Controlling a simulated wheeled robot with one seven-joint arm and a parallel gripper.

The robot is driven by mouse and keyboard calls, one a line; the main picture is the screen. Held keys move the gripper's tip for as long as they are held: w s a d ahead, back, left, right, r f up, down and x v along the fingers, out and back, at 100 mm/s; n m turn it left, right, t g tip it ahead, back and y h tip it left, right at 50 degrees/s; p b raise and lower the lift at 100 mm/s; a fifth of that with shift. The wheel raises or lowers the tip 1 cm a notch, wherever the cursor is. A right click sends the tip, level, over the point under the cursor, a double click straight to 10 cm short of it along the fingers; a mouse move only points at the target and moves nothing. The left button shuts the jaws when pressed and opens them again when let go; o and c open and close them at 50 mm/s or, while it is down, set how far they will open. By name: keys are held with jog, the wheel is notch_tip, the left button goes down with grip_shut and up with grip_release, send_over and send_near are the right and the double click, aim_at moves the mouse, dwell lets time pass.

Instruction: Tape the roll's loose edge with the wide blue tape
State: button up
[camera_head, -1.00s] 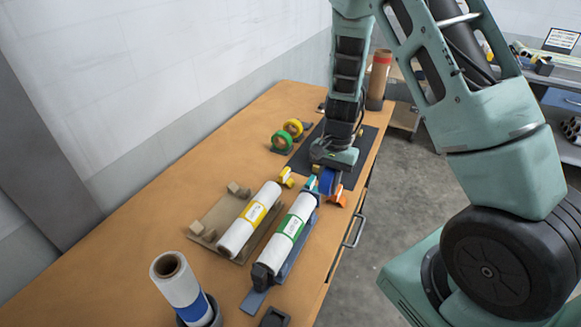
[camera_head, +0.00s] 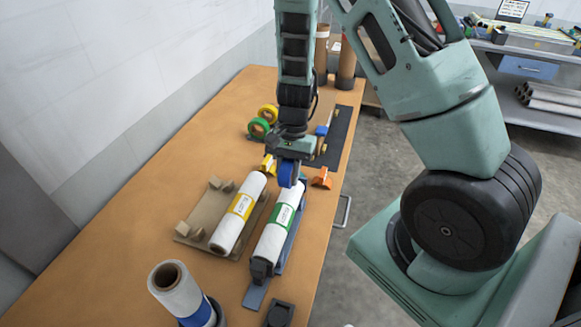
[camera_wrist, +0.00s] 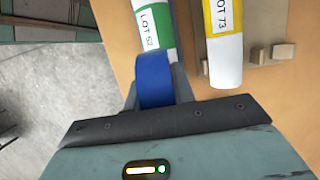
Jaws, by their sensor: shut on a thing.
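My gripper (camera_head: 287,166) is shut on the wide blue tape roll (camera_wrist: 153,80), which also shows in the head view (camera_head: 287,175). It holds the tape over the far end of the white roll with a green label (camera_head: 278,220). In the wrist view this roll (camera_wrist: 148,14) reads LOT 52, and the tape covers its near end. I cannot tell whether tape and roll touch. The roll lies in a blue-grey cradle (camera_head: 256,294). Its loose edge cannot be made out.
A white roll with a yellow label (camera_head: 238,212) lies alongside on a tan board (camera_head: 188,232). A white roll with a blue band (camera_head: 175,287) stands at the near end. Green (camera_head: 258,128) and yellow (camera_head: 268,112) tape rolls stand behind. An orange piece (camera_head: 321,177) sits close to my gripper.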

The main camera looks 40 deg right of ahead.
aim_at(284, 186)
jog(key=shift+s+a, duration=0.75)
jog(key=shift+a, duration=0.35)
jog(key=shift+s+a+f+b, duration=0.15)
jog(key=shift+a+f+b, duration=0.1)
jog(key=shift+b, duration=0.1)
jog(key=shift+d+f+b, duration=0.1)
jog(key=shift+f+b, duration=1.15)
jog(key=shift+f, duration=0.2)
jog(key=shift+f, duration=0.25)
jog(key=shift+w+d+r, duration=0.1)
jog(key=shift+w+d, duration=0.3)
jog(key=shift+d, duration=0.05)
jog(key=shift+d, duration=0.1)
jog(key=shift+w+d, duration=0.3)
jog(key=shift+d, duration=0.1)
